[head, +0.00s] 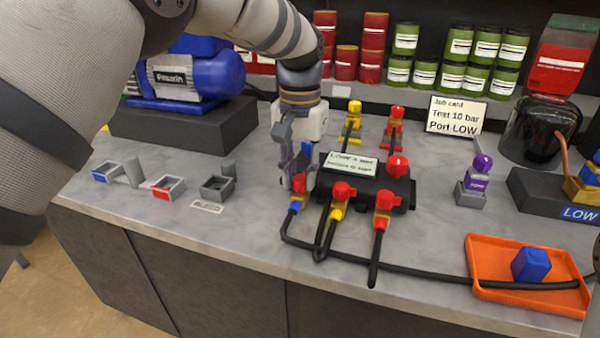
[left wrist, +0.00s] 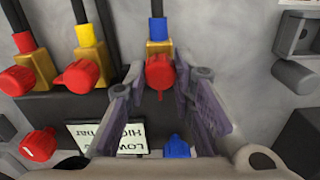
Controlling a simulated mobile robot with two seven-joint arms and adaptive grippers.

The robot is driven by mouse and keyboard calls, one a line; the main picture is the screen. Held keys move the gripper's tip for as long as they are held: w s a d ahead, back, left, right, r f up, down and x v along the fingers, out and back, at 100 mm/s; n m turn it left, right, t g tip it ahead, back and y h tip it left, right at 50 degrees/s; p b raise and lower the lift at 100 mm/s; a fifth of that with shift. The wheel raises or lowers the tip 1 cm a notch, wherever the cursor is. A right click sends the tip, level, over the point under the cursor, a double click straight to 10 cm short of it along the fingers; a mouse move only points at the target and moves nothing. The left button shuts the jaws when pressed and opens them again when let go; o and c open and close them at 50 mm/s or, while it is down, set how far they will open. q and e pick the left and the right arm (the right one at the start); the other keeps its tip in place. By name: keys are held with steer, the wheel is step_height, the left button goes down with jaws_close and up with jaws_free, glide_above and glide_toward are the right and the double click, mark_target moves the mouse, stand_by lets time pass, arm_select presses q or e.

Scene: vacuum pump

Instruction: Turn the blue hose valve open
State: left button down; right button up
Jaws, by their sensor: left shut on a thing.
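The blue hose valve has a red handle (head: 299,184) (left wrist: 160,74) and a blue collar (head: 295,207) on a black hose, at the left end of the front row of the dark manifold (head: 400,190). My left gripper (head: 299,180) points down over it. In the left wrist view, its fingers (left wrist: 160,82) stand on either side of the red handle, and it is shut on that handle. A blue knob (left wrist: 176,147) lies closer to the palm in that view. Exact finger contact is hard to see. My right gripper is not in view.
Beside it are a yellow-collared valve (head: 343,191) and another red-handled valve (head: 384,200). A sign (head: 352,163) sits on the manifold. An orange tray (head: 478,243) with a blue block (head: 530,264) is at right. Small open holders (head: 217,188) stand at left.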

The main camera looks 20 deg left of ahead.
mark_target(300, 177)
arm_select(q)
steer(key=shift+n, duration=0.4)
steer(key=c, duration=1.4)
jaws_free()
steer(key=shift+o, duration=0.2)
step_height(300, 177, up, 12)
steer(key=shift+f, duration=0.1)
